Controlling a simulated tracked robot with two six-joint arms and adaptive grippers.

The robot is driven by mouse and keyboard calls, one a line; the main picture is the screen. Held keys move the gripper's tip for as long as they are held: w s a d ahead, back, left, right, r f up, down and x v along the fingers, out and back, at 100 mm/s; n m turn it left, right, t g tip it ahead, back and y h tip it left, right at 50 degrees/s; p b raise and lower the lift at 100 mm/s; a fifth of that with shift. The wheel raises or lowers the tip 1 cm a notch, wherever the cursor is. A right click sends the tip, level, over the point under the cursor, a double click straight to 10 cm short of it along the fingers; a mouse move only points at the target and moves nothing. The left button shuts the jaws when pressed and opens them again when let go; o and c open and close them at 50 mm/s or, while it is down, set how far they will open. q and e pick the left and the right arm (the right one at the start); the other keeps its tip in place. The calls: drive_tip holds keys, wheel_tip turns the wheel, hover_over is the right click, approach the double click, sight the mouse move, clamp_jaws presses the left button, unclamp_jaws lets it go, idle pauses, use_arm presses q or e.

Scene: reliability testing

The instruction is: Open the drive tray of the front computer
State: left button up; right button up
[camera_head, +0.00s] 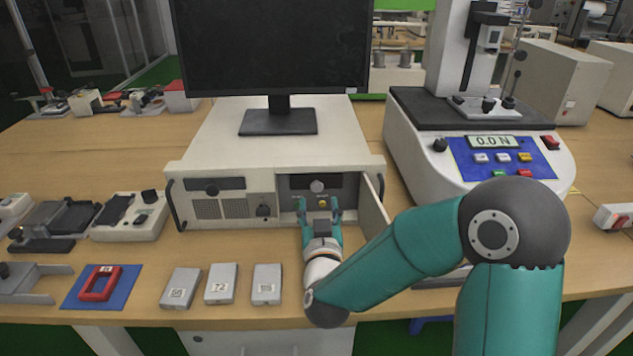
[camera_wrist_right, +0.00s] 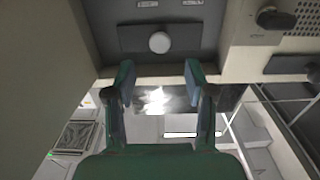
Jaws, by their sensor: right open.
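The front computer (camera_head: 222,165) is a beige box on the bench. Its front door (camera_head: 374,208) stands swung open at the right, baring a dark recess. In the recess is a dark drive tray front (camera_head: 299,182) with a round pale knob (camera_head: 317,186); the tray appears flush, not slid out. The tray front (camera_wrist_right: 130,40) and knob (camera_wrist_right: 159,42) also show in the right wrist view. My right gripper (camera_head: 319,204) is open and empty just in front of the recess. In the wrist view its fingers (camera_wrist_right: 159,78) are apart, with the knob beyond them, not between them.
A black monitor (camera_head: 275,50) stands on the computer. A force tester (camera_head: 480,130) is at the right. Several grey blocks (camera_head: 221,285) and a red frame on a blue mat (camera_head: 75,298) lie in front and at left. The open door is close to my right gripper.

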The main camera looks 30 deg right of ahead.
sight(317, 187)
drive_tip(key=x, duration=0.7)
drive_tip(key=shift+a, duration=0.1)
clamp_jaws()
